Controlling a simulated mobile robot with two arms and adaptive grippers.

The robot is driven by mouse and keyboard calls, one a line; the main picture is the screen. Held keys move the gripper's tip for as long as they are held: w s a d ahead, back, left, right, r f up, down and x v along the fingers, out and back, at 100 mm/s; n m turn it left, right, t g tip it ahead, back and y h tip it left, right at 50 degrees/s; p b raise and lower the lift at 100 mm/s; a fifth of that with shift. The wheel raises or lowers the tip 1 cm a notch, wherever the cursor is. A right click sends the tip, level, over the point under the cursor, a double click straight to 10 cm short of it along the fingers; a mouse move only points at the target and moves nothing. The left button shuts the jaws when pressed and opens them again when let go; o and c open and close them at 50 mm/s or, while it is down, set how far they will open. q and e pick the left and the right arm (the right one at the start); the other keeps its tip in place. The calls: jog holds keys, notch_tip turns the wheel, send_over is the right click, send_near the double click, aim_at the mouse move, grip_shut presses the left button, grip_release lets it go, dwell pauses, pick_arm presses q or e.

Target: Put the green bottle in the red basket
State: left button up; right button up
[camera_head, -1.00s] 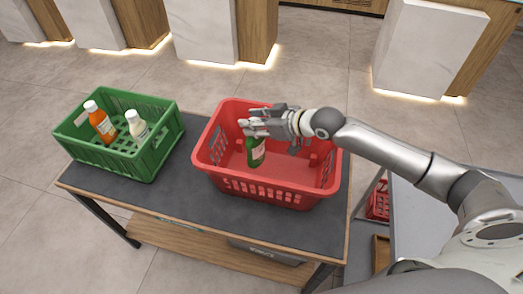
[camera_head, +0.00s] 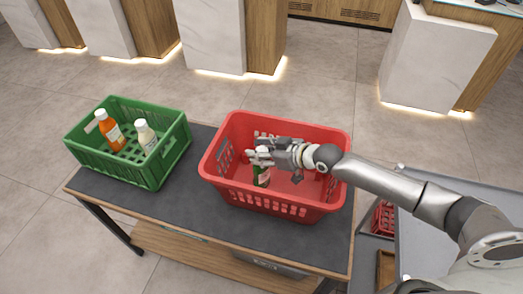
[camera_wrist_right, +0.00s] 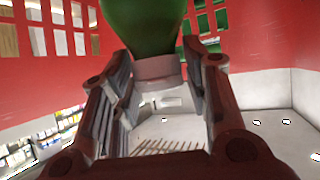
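The green bottle (camera_head: 261,176) hangs upright inside the red basket (camera_head: 232,191), with its lower part near the basket floor. My right gripper (camera_head: 260,157) reaches in from the right, below the basket's far rim, with its fingers around the bottle's top. In the right wrist view, the bottle (camera_wrist_right: 146,22) has its white cap (camera_wrist_right: 157,68) between the fingers of my right gripper (camera_wrist_right: 165,75), which look closed on it. I cannot tell whether the bottle's base touches the floor. My left gripper is not in view.
A green crate (camera_head: 135,172) with an orange bottle (camera_head: 109,132) and a white bottle (camera_head: 146,138) stands left on the dark table (camera_head: 180,208). Bare tabletop lies between crate and basket. A grey surface (camera_head: 420,235) stands to the right.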

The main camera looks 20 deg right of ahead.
jog(key=shift+o, duration=0.7)
jog(key=shift+r, duration=0.15)
jog(key=shift+s+d, duration=0.2)
jog(key=b+v, duration=0.1)
jog(key=v, duration=1)
jog(key=shift+r, duration=0.3)
jog(key=shift+s, duration=0.15)
